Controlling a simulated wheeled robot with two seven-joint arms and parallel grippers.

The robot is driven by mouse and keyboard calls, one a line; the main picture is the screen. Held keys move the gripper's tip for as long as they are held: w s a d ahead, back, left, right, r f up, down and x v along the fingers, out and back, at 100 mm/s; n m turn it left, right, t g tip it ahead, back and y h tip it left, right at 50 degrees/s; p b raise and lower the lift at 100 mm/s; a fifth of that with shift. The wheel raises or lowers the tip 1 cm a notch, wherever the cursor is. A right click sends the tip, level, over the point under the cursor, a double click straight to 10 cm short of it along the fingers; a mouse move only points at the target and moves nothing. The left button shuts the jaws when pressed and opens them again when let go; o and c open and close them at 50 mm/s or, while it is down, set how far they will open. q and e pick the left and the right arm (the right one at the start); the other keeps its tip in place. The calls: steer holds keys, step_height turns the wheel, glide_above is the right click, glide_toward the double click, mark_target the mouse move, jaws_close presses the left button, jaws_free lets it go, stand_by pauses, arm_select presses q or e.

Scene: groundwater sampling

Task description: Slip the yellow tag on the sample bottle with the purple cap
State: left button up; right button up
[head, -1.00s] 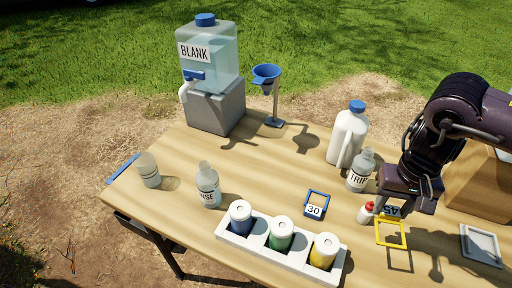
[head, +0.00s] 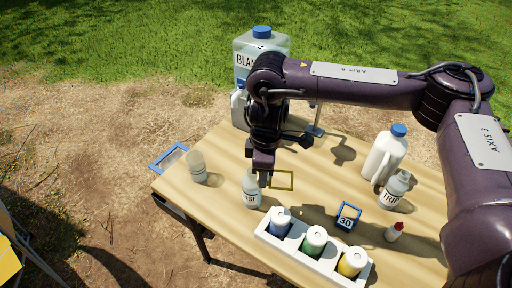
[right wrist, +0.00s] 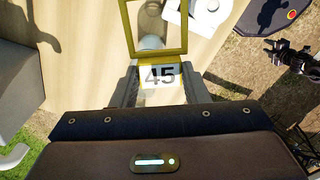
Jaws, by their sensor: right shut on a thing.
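My right gripper (head: 264,178) is shut on the yellow tag (head: 281,180), a square open frame with a "45" label. It holds the tag above the table by the clear RINSE bottle (head: 251,192). In the right wrist view the label (right wrist: 160,77) sits between the fingers, and the frame reaches out ahead; a clear bottle (right wrist: 152,42) shows through it. I see no purple cap in any view. A dark claw-like shape (right wrist: 288,56) in the right wrist view may be my left gripper; its jaws are unclear.
A white rack (head: 267,236) holds blue, green and yellow containers with white tops. Nearby are a blue "30" tag (head: 347,217), a red-capped bottle (head: 394,232), the TRIP bottle (head: 394,191) and a white jug (head: 384,158). A clear cup-like bottle (head: 198,168) stands left; the BLANK tank stands behind.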

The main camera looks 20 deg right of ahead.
mark_target(252, 189)
steer(key=r+n+p, duration=0.1)
steer(key=n+p, duration=0.1)
steer(key=n, duration=0.2)
steer(key=r+n+p, duration=0.1)
steer(key=n+p, duration=0.2)
steer(key=n, duration=0.1)
steer(key=a+r+n+p, duration=0.1)
steer(key=n+p, duration=0.2)
steer(key=n, duration=0.1)
steer(key=shift+w+r, duration=0.1)
steer(key=shift+r, duration=0.1)
steer(key=n+p, duration=0.2)
steer(key=n, duration=0.1)
steer(key=n+p, duration=0.2)
steer(key=n, duration=0.1)
steer(key=r+n+p, duration=0.1)
steer(key=n+p, duration=0.1)
steer(key=n, duration=0.1)
steer(key=shift+s+a, duration=0.2)
steer(key=shift+s, duration=0.15)
steer(key=n+p, duration=0.1)
steer(key=n, duration=0.2)
steer(key=shift+s, duration=0.2)
steer(key=shift+n, duration=0.4)
steer(key=shift+f, duration=0.15)
